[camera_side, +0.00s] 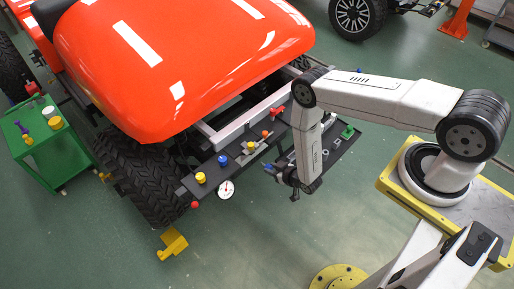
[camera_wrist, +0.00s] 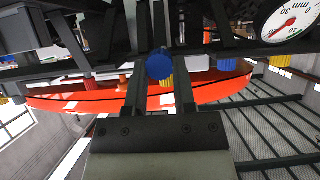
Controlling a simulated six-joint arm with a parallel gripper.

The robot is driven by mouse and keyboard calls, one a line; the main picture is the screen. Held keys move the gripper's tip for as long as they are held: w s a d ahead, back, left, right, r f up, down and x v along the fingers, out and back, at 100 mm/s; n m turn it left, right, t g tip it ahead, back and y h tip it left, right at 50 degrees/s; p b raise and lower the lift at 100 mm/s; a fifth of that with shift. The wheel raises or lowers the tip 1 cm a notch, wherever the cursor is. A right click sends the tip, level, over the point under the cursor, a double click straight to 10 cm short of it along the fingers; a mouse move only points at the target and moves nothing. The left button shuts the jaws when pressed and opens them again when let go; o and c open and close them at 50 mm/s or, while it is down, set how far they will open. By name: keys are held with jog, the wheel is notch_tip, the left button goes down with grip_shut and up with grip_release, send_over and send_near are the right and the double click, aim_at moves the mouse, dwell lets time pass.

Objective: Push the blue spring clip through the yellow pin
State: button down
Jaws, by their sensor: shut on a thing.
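My gripper (camera_wrist: 160,75) is shut on a round blue part, seen end-on between its fingers in the wrist view and taken to be the blue spring clip (camera_wrist: 160,65). In the side view my gripper (camera_side: 286,178) hangs beside the dark rail, with a small blue bit (camera_side: 295,197) at its tip. In the side view a yellow knob (camera_side: 200,177) stands on the rail's left end. I cannot tell which yellow part is the pin, or whether the clip touches it.
The dark rail (camera_side: 212,172) runs along the orange cart (camera_side: 185,60), with several coloured knobs on it. A dial gauge (camera_side: 226,189) hangs near its left end. A green trolley (camera_side: 55,160) stands at left. Open floor (camera_side: 240,240) lies in front.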

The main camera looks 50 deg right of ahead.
jog(key=shift+s+t, duration=0.15)
jog(key=shift+t, duration=0.35)
dwell(0.3)
jog(key=shift+w, duration=2.25)
jog(key=shift+w, duration=1.55)
jog(key=shift+c, duration=1.8)
grip_release()
jog(key=shift+s, duration=0.1)
jog(key=v, duration=0.7)
jog(key=shift+s+r, duration=0.2)
jog(key=shift+s, duration=0.1)
